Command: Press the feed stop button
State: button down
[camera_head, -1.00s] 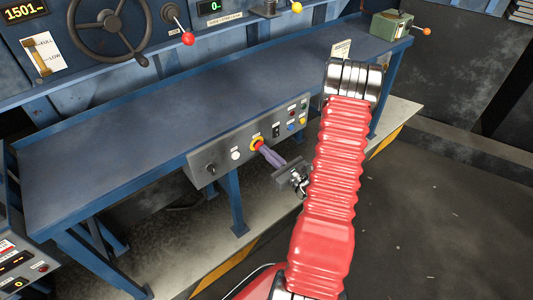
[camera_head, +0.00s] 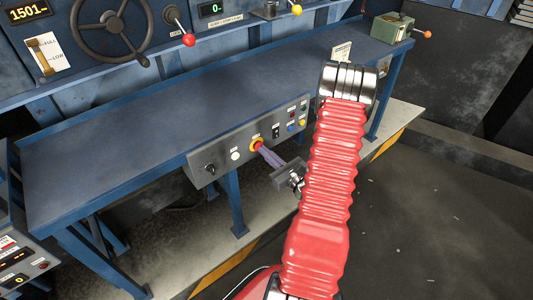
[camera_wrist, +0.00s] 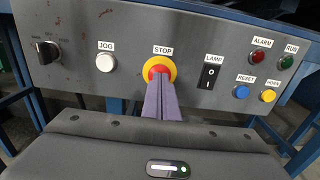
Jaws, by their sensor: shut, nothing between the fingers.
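The stop button is a red knob in a yellow ring, labelled STOP, on the grey control panel's front face. It shows in the wrist view (camera_wrist: 161,70) and in the head view (camera_head: 256,145). My gripper (camera_wrist: 161,84) is shut, with its purple fingers together and nothing between them. Its tips point at the stop button and cover the lower part of the red knob in the wrist view. In the head view my gripper (camera_head: 262,150) reaches the button from the lower right. I cannot tell whether the tips touch the knob or whether it is pressed in.
The panel (camera_wrist: 210,35) also carries a rotary knob (camera_wrist: 47,52), a white JOG button (camera_wrist: 106,63), a LAMP switch (camera_wrist: 208,77), a blue RESET button (camera_wrist: 242,91), a yellow HORN button (camera_wrist: 268,96) and lamps. The blue bench (camera_head: 140,130) lies above it. Open floor (camera_head: 430,220) is at right.

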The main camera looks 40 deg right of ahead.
jog(key=s+a, duration=0.1)
jog(key=s, duration=1.2)
jog(key=shift+a, duration=0.3)
jog(key=shift+f, duration=0.1)
